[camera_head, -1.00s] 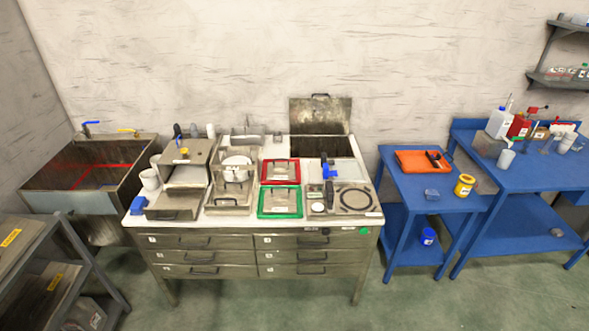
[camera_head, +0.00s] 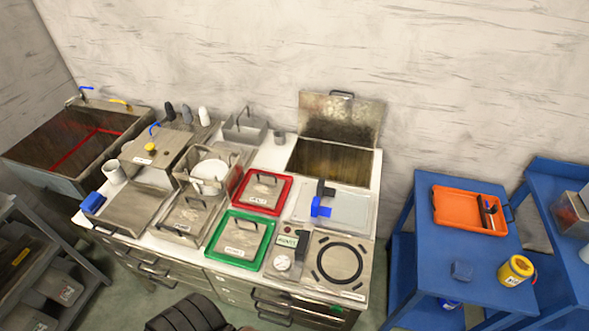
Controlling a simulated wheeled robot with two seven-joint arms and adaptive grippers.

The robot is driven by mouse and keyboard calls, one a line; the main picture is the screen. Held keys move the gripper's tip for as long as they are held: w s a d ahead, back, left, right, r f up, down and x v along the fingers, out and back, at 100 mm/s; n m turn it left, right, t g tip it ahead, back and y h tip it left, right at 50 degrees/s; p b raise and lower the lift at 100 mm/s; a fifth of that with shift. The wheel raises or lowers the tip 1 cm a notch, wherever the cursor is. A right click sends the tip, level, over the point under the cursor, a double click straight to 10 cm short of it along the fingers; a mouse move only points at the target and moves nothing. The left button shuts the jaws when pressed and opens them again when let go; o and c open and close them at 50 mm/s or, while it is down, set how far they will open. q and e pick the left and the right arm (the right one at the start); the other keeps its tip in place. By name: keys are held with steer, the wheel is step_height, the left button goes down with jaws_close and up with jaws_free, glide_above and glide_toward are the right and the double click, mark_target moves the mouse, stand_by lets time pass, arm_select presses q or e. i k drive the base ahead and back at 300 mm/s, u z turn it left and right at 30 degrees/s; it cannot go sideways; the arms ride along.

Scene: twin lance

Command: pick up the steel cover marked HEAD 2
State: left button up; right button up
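Two square steel covers with handles lie on the workbench. One steel cover (camera_head: 262,189) sits within a red frame (camera_head: 288,183). The other steel cover (camera_head: 241,238) sits within a green frame (camera_head: 211,249), nearer the front edge. Both carry small white labels, too small to read, so I cannot tell which one is marked HEAD 2. Neither gripper shows clearly. A dark ribbed shape, possibly part of my arm, shows at the bottom edge in front of the bench.
A round black ring plate (camera_head: 339,262) lies right of the green frame. A blue clamp-like part (camera_head: 321,205) stands behind it. An open steel tank (camera_head: 335,155) is at the back. Steel boxes crowd the left. A blue table with an orange tray (camera_head: 469,212) stands right.

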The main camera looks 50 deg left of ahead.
mark_target(264, 193)
steer(key=i, duration=0.5)
steer(key=u, duration=2.75)
